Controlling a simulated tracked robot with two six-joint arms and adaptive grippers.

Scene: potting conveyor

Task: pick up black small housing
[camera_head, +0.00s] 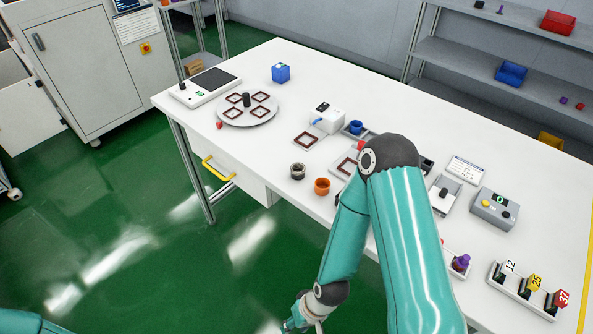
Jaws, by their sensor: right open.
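A small black block (427,165), which looks like the black small housing, sits on the white table just right of my right arm's elbow. The arm hides part of it, so its full shape cannot be told. My right gripper (303,318) is low at the bottom of the head view, in front of the table edge and over the green floor. It is open, well apart from the black block, and its tips are partly cut off by the frame. Only a teal piece of my left arm shows at the bottom left corner; my left gripper is out of view.
My right arm covers the table's middle.

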